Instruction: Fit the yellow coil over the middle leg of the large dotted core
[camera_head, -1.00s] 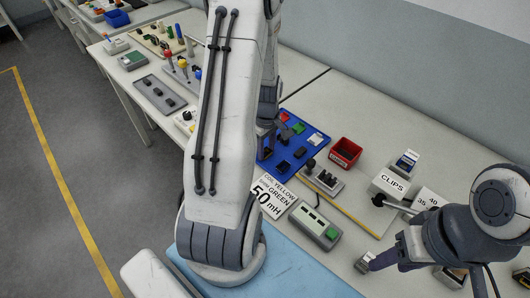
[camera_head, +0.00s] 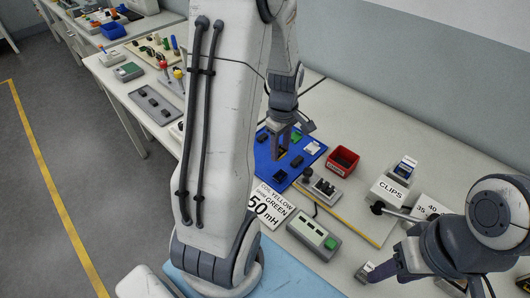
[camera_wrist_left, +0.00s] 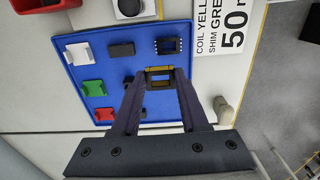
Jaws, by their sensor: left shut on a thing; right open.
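My left gripper (camera_head: 281,153) is over the blue tray (camera_head: 263,168). In the left wrist view its fingers (camera_wrist_left: 160,78) are shut on the yellow coil (camera_wrist_left: 159,70), a small black and yellow frame. A black core with pale dots (camera_wrist_left: 168,46) lies in the tray just beyond the coil in that view. A plain black core (camera_wrist_left: 121,49) lies beside it. The coil looks apart from the dotted core; its height above the tray is hard to tell. My right gripper (camera_head: 378,270) is open at the lower right, away from the tray.
The tray also holds a red piece (camera_wrist_left: 78,54), a green piece (camera_wrist_left: 92,87) and several others. A red bin (camera_head: 342,161), a grey device (camera_head: 313,235), the 50 mH card (camera_head: 268,206) and a CLIPS box (camera_head: 389,190) stand around it.

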